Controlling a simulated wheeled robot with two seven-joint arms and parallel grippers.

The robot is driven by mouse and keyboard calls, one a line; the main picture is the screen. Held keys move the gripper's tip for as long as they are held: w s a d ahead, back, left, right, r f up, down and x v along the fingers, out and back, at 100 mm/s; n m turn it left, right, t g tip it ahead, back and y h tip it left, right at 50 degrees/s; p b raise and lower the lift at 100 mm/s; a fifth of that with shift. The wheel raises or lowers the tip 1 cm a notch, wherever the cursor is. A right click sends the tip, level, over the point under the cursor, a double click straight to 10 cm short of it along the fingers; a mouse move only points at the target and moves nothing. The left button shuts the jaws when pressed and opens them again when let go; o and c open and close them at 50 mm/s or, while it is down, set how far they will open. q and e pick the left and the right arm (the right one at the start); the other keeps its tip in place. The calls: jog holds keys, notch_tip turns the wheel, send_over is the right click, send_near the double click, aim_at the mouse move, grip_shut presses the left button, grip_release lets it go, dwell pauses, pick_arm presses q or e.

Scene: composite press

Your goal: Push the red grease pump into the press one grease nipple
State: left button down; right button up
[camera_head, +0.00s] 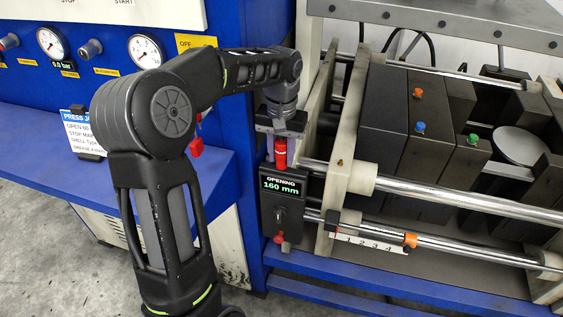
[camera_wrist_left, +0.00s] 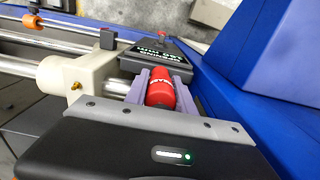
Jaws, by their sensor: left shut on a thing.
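The red grease pump (camera_head: 281,153) is a small red cylinder, and it also shows in the left wrist view (camera_wrist_left: 160,91). My left gripper (camera_head: 281,135) is shut on it, with a finger on each side in the left wrist view (camera_wrist_left: 158,92). The pump is held just above the opening display and beside the press's pale end block (camera_head: 350,150). A small brass grease nipple (camera_wrist_left: 76,86) sticks out of that block in the left wrist view, apart from the pump. It shows as a tiny dot in the head view (camera_head: 340,163). I cannot tell its number. My right gripper is out of view.
The opening display (camera_head: 284,188) reads 160 mm. Chrome rods (camera_head: 450,195) run right from the end block, with dark plates (camera_head: 395,110) behind them. A blue cabinet with gauges (camera_head: 52,42) stands at left. A scale with an orange marker (camera_head: 410,240) sits below.

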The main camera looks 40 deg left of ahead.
aim_at(282, 141)
pick_arm(q)
jog(key=shift+r+p, duration=1.55)
jog(key=shift+r, duration=0.65)
jog(key=c, duration=1.6)
grip_release()
jog(key=shift+c, duration=0.2)
grip_shut()
